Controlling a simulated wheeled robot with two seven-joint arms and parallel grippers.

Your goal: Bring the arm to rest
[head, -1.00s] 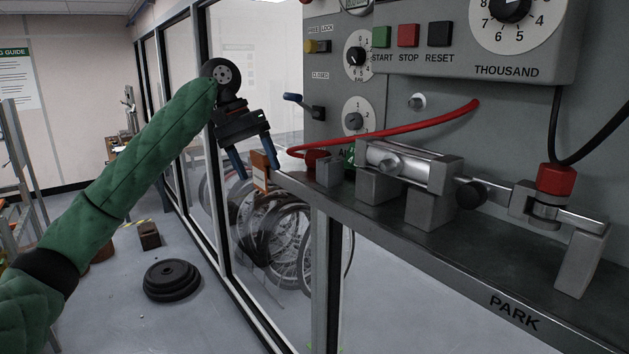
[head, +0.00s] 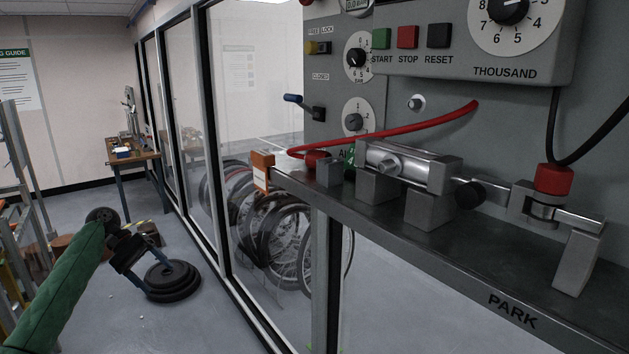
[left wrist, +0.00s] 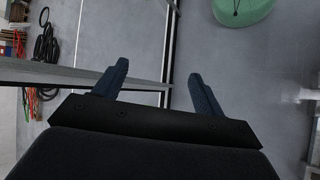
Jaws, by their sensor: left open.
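My left arm, in a green quilted sleeve, comes in at the lower left of the head view. Its gripper (head: 136,282) hangs low there, over the floor and in front of the stacked black weight plates. The gripper is well away from the test machine. My right gripper is not in these views.
The grey machine ledge marked PARK (head: 480,265) fills the right, with a metal clamp fixture (head: 410,165) and a red cable (head: 400,133). A glass partition stands mid-view, with bicycle wheels (head: 285,235) behind it. Black plates (head: 175,282) lie on the floor. A workbench (head: 133,156) stands behind.

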